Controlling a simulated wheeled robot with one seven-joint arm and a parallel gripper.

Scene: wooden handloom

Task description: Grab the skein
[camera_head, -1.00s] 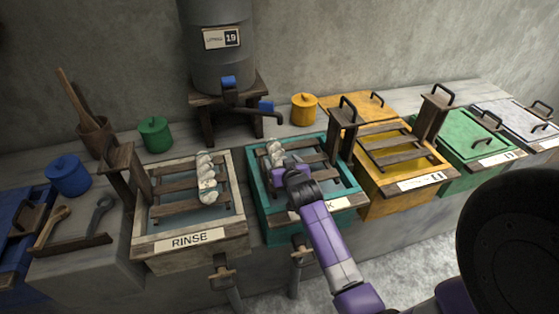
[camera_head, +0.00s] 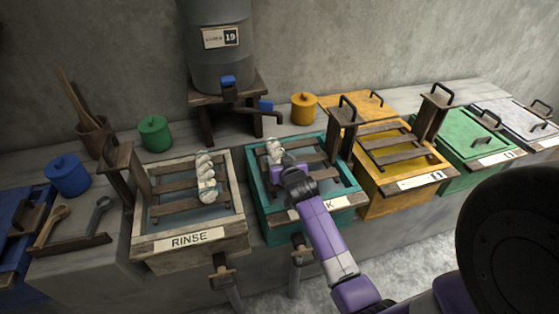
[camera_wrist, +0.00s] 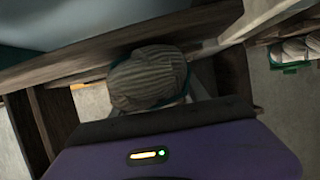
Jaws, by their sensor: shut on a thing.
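A pale, twisted skein (camera_head: 273,147) is at the teal vat (camera_head: 258,208), by its wooden rungs, in the head view. My gripper (camera_head: 280,162) is at its near end and shut on it. In the wrist view the gathered, grey-striped skein (camera_wrist: 148,76) sits just ahead of my purple gripper body (camera_wrist: 170,150). The fingertips are mostly hidden there. A second pale skein (camera_head: 206,178) lies across the rungs of the vat labelled RINSE (camera_head: 190,240); my gripper is apart from it.
A yellow vat (camera_head: 400,190) with rungs and a wooden post stands right of the teal vat. A lidded green vat (camera_head: 485,145) is beyond it. A grey barrel (camera_head: 218,65) with a spout stands behind. Wooden posts (camera_head: 342,125) rise between the vats.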

